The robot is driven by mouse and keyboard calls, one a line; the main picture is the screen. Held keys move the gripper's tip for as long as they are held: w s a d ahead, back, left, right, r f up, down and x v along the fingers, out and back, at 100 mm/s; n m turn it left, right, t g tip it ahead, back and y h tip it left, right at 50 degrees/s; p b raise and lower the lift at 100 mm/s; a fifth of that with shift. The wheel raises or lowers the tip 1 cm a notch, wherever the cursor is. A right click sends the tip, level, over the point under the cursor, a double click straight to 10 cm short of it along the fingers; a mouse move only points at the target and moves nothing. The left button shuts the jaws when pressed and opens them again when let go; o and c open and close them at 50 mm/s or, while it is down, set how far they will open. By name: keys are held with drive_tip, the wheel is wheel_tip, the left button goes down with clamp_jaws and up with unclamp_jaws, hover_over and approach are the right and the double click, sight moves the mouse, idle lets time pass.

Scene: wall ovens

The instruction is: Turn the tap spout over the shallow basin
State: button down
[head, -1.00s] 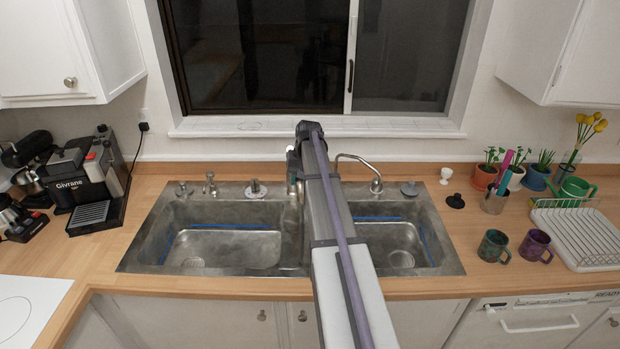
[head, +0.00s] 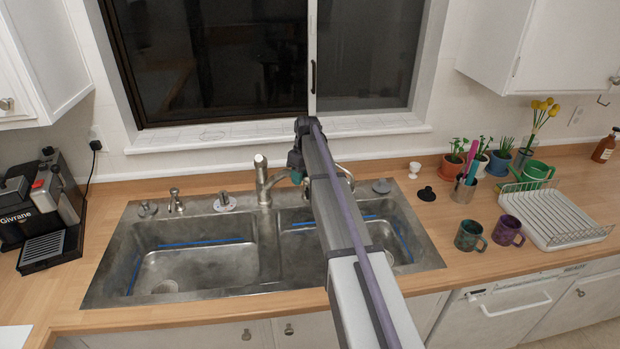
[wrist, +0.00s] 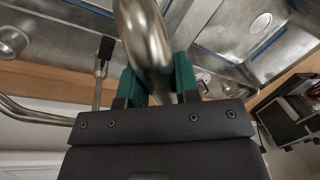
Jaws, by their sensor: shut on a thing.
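The tap (head: 262,182) is a brushed-metal body at the back of the double sink, near the divider. The left basin (head: 190,262) lies clear of the arm. I cannot tell which basin is shallower.
A thin curved tap (head: 345,172) stands behind the right basin, close to my arm. A soap pump (head: 175,200) is at the back left. Two mugs (head: 470,236) and a dish rack (head: 560,220) stand right. The window (head: 230,60) rises behind.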

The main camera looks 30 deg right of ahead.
idle(0.3)
drive_tip(key=c, duration=0.8)
unclamp_jaws()
drive_tip(key=shift+c, duration=0.2)
wheel_tip(320, 180, up, 11)
drive_tip(key=d+p, duration=0.2)
drive_tip(key=p, duration=0.8)
drive_tip(key=shift+w+f+p, duration=0.2)
drive_tip(key=shift+w+p, duration=0.1)
drive_tip(key=shift+w, duration=0.1)
